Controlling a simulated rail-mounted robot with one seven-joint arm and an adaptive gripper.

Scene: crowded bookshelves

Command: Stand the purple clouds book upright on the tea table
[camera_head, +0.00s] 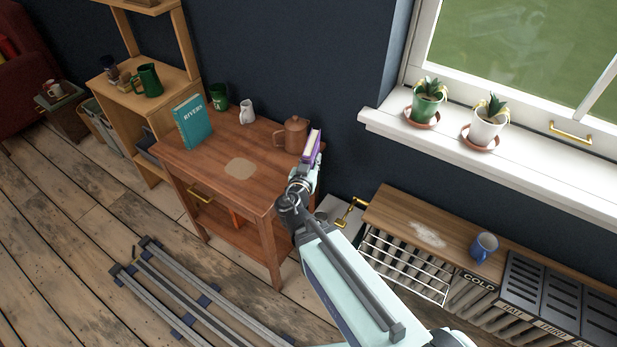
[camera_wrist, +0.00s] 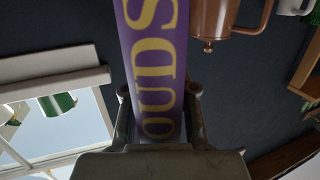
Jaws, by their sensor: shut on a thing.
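The purple clouds book (camera_head: 311,146) is in my gripper (camera_head: 304,178) near the right edge of the tea table (camera_head: 215,150). In the wrist view the purple book (camera_wrist: 157,65) shows yellow letters "OUDS" on its spine, between the two fingers of my gripper (camera_wrist: 160,115). The book looks roughly upright; I cannot tell whether its base touches the table. A brown teapot (camera_head: 292,134) stands on the table just left of the book, and it also shows in the wrist view (camera_wrist: 222,15). A pale round patch (camera_head: 239,168) lies on the tabletop.
A teal book (camera_head: 192,122) stands at the table's left, with a green mug (camera_head: 218,96) and a white cup (camera_head: 247,111) behind. The front of the tabletop is clear.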

